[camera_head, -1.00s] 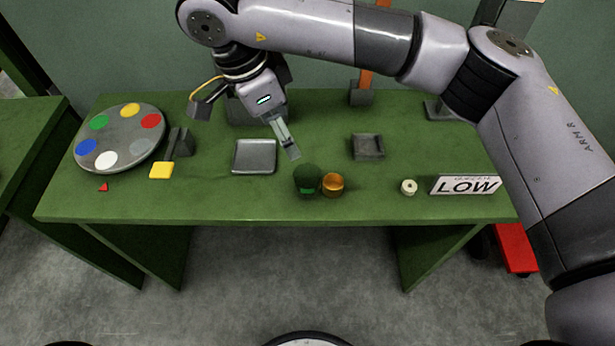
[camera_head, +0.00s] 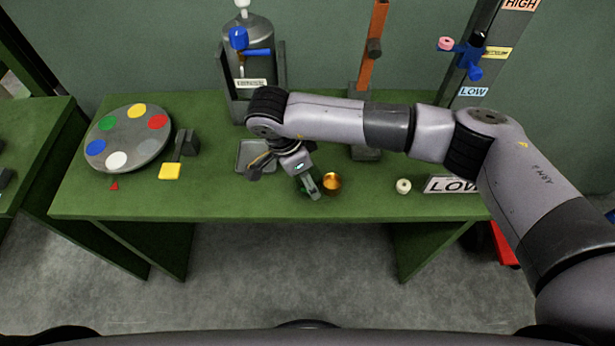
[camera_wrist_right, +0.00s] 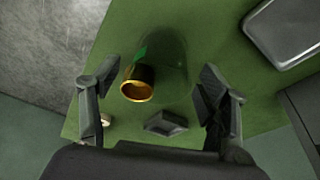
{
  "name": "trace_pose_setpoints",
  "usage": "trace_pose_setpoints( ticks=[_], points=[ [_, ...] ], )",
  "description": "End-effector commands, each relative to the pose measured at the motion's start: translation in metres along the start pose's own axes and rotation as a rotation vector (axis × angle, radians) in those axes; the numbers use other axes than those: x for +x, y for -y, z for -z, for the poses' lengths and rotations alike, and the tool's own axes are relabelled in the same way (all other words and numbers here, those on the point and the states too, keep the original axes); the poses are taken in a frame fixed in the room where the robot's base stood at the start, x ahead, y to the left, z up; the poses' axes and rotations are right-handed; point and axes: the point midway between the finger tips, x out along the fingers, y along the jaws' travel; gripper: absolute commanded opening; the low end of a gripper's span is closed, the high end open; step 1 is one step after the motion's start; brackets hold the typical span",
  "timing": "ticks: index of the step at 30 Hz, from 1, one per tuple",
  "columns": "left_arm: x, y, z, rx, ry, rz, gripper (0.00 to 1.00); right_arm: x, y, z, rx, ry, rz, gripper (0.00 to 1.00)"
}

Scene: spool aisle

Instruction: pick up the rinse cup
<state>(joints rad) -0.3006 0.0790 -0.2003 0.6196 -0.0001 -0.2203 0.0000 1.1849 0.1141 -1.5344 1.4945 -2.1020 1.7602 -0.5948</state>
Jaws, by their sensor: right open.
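A clear, green-tinted cup (camera_wrist_right: 172,62) and a small gold cup (camera_wrist_right: 138,85) stand close together near the table's front edge. I cannot tell for sure which is the rinse cup. My right gripper (camera_wrist_right: 160,70) is open, with its fingers spread on either side of the clear cup; the gold cup also shows between them. In the head view my right gripper (camera_head: 312,186) comes down over the clear cup and largely hides it. The gold cup (camera_head: 332,181) is just to its right. My left gripper is not in view.
A grey tray (camera_head: 242,158) lies behind the gripper. To the right are a white spool (camera_head: 403,186) and a LOW sign (camera_head: 450,184). A paint palette (camera_head: 128,137) and yellow block (camera_head: 170,171) are at left. A dispenser (camera_head: 248,60) stands behind.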

Motion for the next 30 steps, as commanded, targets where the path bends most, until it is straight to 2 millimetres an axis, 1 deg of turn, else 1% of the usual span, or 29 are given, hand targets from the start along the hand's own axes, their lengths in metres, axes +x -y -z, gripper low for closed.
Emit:
trace_pose_setpoints(
  ticks=[1, 5, 11, 12, 30],
  points=[
    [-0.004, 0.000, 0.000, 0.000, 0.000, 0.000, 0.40, 0.005, 0.000, 0.001, 0.002, 0.001, -0.002, 0.69],
    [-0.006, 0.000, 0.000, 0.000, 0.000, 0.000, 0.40, 0.016, 0.001, 0.000, 0.001, 0.001, 0.001, 0.69],
    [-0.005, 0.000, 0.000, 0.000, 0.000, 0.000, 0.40, 0.017, 0.001, 0.000, 0.001, 0.001, 0.002, 0.69],
    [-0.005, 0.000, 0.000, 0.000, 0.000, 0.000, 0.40, 0.017, 0.001, 0.000, 0.001, 0.001, 0.002, 0.68],
    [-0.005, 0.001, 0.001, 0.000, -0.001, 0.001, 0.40, 0.017, 0.001, 0.000, 0.001, 0.001, 0.002, 0.28]
  ],
)
